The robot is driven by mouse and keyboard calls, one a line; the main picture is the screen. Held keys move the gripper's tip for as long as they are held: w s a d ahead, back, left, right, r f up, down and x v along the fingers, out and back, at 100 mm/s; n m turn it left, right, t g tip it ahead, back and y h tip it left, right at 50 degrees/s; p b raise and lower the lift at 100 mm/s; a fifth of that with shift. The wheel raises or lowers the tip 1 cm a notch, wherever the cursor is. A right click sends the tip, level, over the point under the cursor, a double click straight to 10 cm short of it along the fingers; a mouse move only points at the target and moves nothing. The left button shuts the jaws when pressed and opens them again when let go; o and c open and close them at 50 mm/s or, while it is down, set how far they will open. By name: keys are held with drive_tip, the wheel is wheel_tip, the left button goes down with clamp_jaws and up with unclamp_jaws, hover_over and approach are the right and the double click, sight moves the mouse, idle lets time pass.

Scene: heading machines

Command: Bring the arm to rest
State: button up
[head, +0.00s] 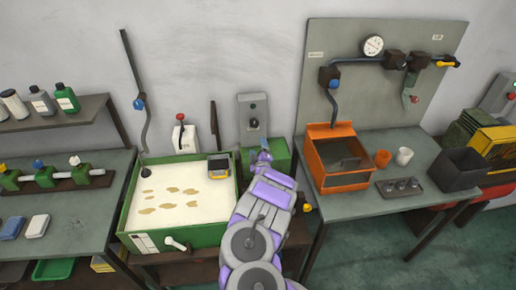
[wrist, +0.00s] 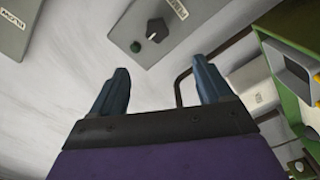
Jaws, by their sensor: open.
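My purple and grey arm (head: 262,205) reaches forward between the green-edged tray and the orange bin's bench, toward the wall. My gripper (head: 263,150) is at its far end, small and partly hidden by the arm in the head view. In the wrist view my gripper (wrist: 160,90) shows two dark blue fingers spread wide apart, with nothing between them. Beyond the fingers is the pale wall (wrist: 70,85) and a grey control box (wrist: 150,30) with a black knob and a green button.
Left of the arm, a green tray (head: 128,215) holds white liquid with tan patches. A green box (head: 280,155) sits close by the gripper. At right, a bench bears an orange bin (head: 338,180), cups and a dark crate (head: 457,170). A shelf (head: 60,117) with bottles stands at left.

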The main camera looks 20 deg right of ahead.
drive_tip(key=shift+s+a+r, duration=0.1)
drive_tip(key=shift+s, duration=0.25)
idle(0.3)
drive_tip(key=w+a+r+m+g+y+b, duration=0.1)
drive_tip(key=a+r+m+g+y, duration=0.15)
drive_tip(key=a, duration=0.75)
drive_tip(key=w+a+r+m+g+y+b, duration=0.1)
drive_tip(key=a+r+g+y+b, duration=0.2)
drive_tip(key=a, duration=0.6)
drive_tip(key=s+a+r+g+y+b, duration=0.1)
drive_tip(key=s+a+r+y, duration=0.1)
drive_tip(key=s+a+r, duration=0.3)
drive_tip(key=s+a+r+g+y, duration=0.2)
drive_tip(key=s+a+r, duration=0.1)
drive_tip(key=s+a, duration=0.35)
drive_tip(key=s+d+m+g+h+b, duration=0.1)
drive_tip(key=s+d+g, duration=0.2)
drive_tip(key=s, duration=1.3)
drive_tip(key=s+d+m+g+h+b, duration=0.2)
drive_tip(key=s+d+g, duration=0.1)
drive_tip(key=s, duration=1.3)
drive_tip(key=s+d+m+g+h+b, duration=0.1)
drive_tip(key=s+d+m+g+b, duration=0.1)
drive_tip(key=s, duration=1.5)
drive_tip(key=d+g, duration=0.1)
drive_tip(key=g, duration=0.1)
drive_tip(key=shift+d+g, duration=0.25)
drive_tip(key=shift+g, duration=0.1)
